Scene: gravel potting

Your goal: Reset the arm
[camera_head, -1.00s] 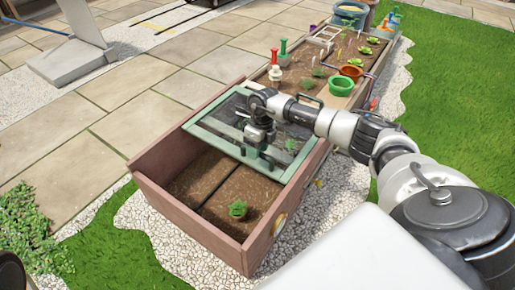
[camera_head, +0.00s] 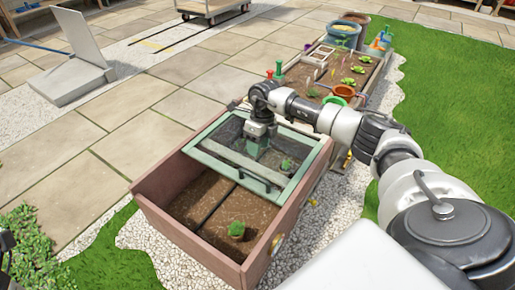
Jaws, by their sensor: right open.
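My right gripper (camera_head: 257,148) hangs at the end of my right arm, which comes in from the right. It is open and sits over the green-framed lid (camera_head: 228,174) of the wooden planter box (camera_head: 188,238). Whether its fingertips touch the lid is hard to tell at this size. The lid lies across the far part of the box. The near part is uncovered and shows brown soil with a small green plant (camera_head: 236,229) and a dark dividing line. My left gripper is not in view.
Behind the box, a long bed holds plants, a red-topped tool (camera_head: 270,75) and an orange pot (camera_head: 344,91). A blue-rimmed tub (camera_head: 345,27) stands at its far end. Paving lies left, lawn (camera_head: 440,90) right. A cart (camera_head: 212,9) stands at the back.

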